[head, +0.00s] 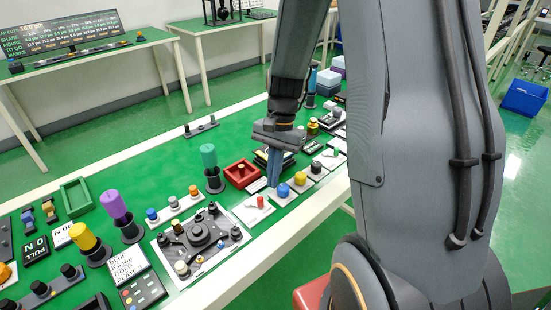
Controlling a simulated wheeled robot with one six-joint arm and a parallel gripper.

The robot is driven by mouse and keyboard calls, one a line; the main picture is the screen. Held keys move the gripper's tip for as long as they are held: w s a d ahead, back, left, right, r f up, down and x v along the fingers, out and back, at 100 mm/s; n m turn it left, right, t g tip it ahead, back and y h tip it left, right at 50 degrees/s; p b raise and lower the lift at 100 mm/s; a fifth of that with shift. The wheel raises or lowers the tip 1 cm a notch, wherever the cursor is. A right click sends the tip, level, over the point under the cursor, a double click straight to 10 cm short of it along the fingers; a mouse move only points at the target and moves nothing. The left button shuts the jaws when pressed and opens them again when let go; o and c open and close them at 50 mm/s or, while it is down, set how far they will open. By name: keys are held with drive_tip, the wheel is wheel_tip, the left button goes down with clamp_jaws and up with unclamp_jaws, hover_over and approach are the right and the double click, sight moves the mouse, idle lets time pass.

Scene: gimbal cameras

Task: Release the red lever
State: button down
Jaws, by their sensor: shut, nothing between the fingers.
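The small red lever (260,201) stands on a flat white plate (246,214) near the front edge of the green-topped bench. My gripper (272,183) points down just behind and to the right of the red lever, its blue-grey fingers shut and empty. The fingertips appear apart from the lever; their exact height above the bench is hard to tell. The lever is small in view, so its exact tilt cannot be told.
A blue knob (283,190) and a yellow knob (300,178) sit close right of my fingers. A red tray (241,173) lies behind the lever. A grey dial panel (201,236) and a teal cylinder (209,156) stand left. Green bench top is clear farther back.

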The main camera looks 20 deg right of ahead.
drive_tip(key=shift+s+a+p, duration=0.4)
drive_tip(key=shift+s+a, duration=0.45)
drive_tip(key=shift+a, duration=0.2)
drive_tip(key=shift+s+a, duration=0.35)
drive_tip(key=shift+a, duration=0.2)
